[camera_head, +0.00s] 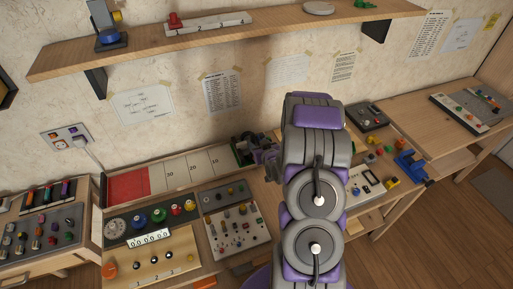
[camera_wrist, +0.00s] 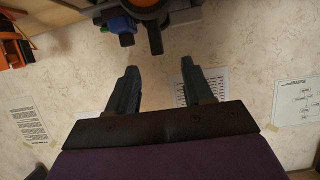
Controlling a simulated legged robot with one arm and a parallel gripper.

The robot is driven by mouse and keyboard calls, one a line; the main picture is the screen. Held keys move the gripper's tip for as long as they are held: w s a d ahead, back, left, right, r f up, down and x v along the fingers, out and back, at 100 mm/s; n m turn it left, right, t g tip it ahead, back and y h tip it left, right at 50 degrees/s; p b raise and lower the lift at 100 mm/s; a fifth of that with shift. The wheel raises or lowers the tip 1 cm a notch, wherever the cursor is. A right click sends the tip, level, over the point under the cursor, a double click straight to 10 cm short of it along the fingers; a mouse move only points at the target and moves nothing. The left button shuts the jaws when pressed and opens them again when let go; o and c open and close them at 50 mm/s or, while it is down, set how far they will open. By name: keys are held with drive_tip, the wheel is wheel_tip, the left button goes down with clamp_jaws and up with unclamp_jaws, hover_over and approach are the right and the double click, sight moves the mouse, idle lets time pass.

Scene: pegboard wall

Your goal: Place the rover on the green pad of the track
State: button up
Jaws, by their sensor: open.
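The track (camera_head: 170,178) lies along the wall on the bench, with a red section at its left and pale sections marked 30, 20 and 10. At its right end is a green area (camera_head: 236,158), with a dark object (camera_head: 245,143) at it; I cannot tell whether this is the rover. My gripper (camera_head: 262,157) is close to the right of that end, partly hidden by my arm. In the wrist view my gripper (camera_wrist: 159,70) is open, with nothing between its fingers. A dark grey, blue and orange thing (camera_wrist: 150,15) is beyond the fingertips, cut off by the frame edge.
A shelf (camera_head: 200,38) runs above the bench. Panels with knobs (camera_head: 150,222) and buttons (camera_head: 236,220) stand in front of the track. Right of my arm are a dark box (camera_head: 368,116) and a blue object (camera_head: 410,163). Papers (camera_wrist: 205,84) hang on the wall.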

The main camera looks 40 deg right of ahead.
drive_tip(key=s+a+r+n+g+y, duration=0.1)
drive_tip(key=s+a+r+g, duration=0.4)
drive_tip(key=a, duration=0.3)
drive_tip(key=s+a+r+n+g+y, duration=0.1)
drive_tip(key=s+a+r+g, duration=0.2)
drive_tip(key=s+a+r, duration=0.35)
drive_tip(key=s+a+r+g, duration=0.2)
drive_tip(key=s+a, duration=0.3)
drive_tip(key=s, duration=0.4)
drive_tip(key=s+a+r+g+y, duration=0.1)
drive_tip(key=s+a+r, duration=0.3)
drive_tip(key=s, duration=0.5)
drive_tip(key=s+a+r+n+g, duration=0.1)
drive_tip(key=s+a+r+g, duration=0.2)
drive_tip(key=s, duration=0.6)
wheel_tip(320, 180, up, 2)
drive_tip(key=a, duration=0.2)
drive_tip(key=shift+a+g, duration=0.35)
drive_tip(key=shift+g, duration=0.05)
drive_tip(key=shift+w+d, duration=0.1)
